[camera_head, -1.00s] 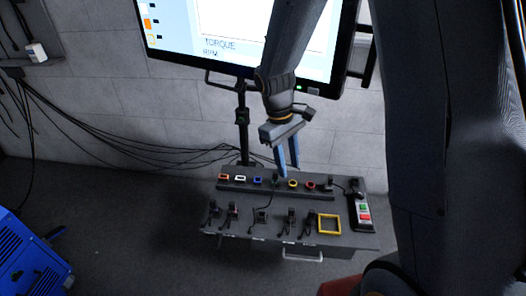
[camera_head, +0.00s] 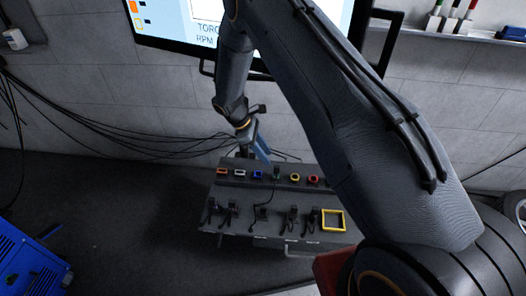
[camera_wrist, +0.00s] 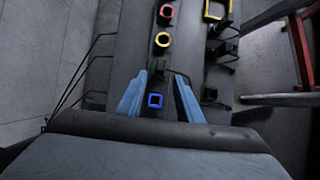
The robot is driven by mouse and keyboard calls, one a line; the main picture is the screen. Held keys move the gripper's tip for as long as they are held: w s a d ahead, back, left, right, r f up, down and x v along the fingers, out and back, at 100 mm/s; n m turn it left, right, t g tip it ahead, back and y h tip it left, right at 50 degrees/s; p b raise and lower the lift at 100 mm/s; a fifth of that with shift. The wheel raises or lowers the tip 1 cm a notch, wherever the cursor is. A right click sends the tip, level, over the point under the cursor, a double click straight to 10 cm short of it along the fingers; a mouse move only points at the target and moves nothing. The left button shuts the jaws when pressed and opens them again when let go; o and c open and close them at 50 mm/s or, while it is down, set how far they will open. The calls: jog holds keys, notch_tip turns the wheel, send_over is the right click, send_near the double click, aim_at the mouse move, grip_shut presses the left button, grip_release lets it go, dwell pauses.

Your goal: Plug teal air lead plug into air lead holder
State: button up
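A dark plug (camera_head: 276,174) stands in the console's back row between the blue and yellow sockets, with a black cable running toward the front row. No teal colour is distinguishable on it. The wrist view shows this dark plug (camera_wrist: 159,67) just beyond my fingertips. My gripper (camera_wrist: 160,78) is open and empty, its blue fingers spread either side of the row, with the blue socket (camera_wrist: 154,100) in the gap. In the head view my gripper (camera_head: 261,150) hangs over the row's back edge. The front row has several dark holders (camera_head: 262,212) with leads; I cannot tell which is the air lead holder.
The console (camera_head: 230,197) also carries orange, white, yellow and red sockets and a yellow square frame (camera_head: 333,220). A monitor (camera_head: 170,35) stands behind. Loose cables run along the wall at left. A blue machine (camera_head: 30,265) is at lower left.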

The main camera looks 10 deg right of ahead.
aim_at(275, 166)
jog(key=shift+b+x, duration=1.2)
jog(key=shift+x, duration=2.85)
grip_shut()
jog(key=shift+r+p, duration=1.05)
jog(key=shift+r, duration=1.1)
